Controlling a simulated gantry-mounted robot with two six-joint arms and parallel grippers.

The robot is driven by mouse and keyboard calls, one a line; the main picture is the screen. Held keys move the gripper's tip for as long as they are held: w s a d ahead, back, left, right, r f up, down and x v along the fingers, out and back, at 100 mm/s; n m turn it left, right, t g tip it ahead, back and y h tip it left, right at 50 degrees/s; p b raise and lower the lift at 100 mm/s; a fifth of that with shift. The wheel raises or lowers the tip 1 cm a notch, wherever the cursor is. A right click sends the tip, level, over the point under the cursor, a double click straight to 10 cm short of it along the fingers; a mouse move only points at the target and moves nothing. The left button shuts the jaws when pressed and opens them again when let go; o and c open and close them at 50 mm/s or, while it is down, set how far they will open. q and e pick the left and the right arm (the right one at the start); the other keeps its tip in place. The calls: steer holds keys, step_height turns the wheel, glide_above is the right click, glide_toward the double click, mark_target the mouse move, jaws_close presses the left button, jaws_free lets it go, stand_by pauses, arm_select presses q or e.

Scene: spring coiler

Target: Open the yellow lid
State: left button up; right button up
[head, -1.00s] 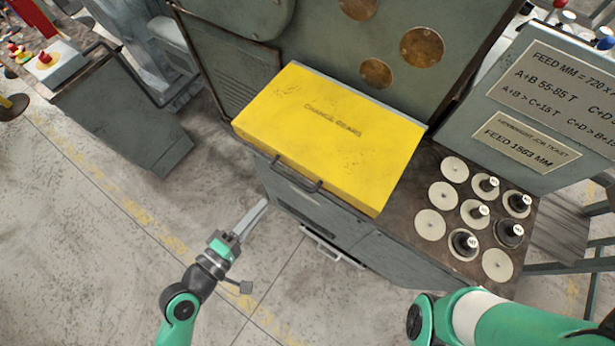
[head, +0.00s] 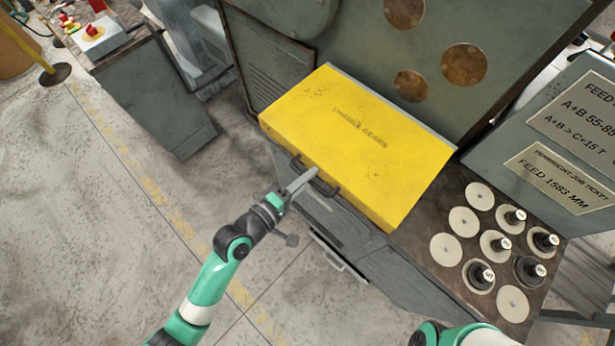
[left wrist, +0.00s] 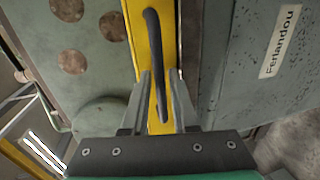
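The yellow lid (head: 350,135), marked "CHANGE GEARS", lies shut on top of the grey machine cabinet. A dark bar handle (head: 318,180) runs along its front edge, and it also shows in the left wrist view (left wrist: 155,55). My left gripper (head: 314,172) is at the handle in the head view. In the left wrist view its two fingers (left wrist: 159,80) stand apart, with the lower end of the handle between them. I see gaps beside the handle, so it does not look clamped. My right gripper is out of view; only part of my right arm shows at the bottom.
Right of the lid, a dark shelf (head: 448,292) bears several pale discs and dark gears on pegs. A grey panel with paper signs (head: 560,172) stands behind it. A lower handle (head: 340,258) sticks out of the cabinet front. The floor (head: 110,240) at left is clear.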

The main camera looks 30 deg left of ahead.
arm_select(q)
jaws_close()
stand_by(1.3)
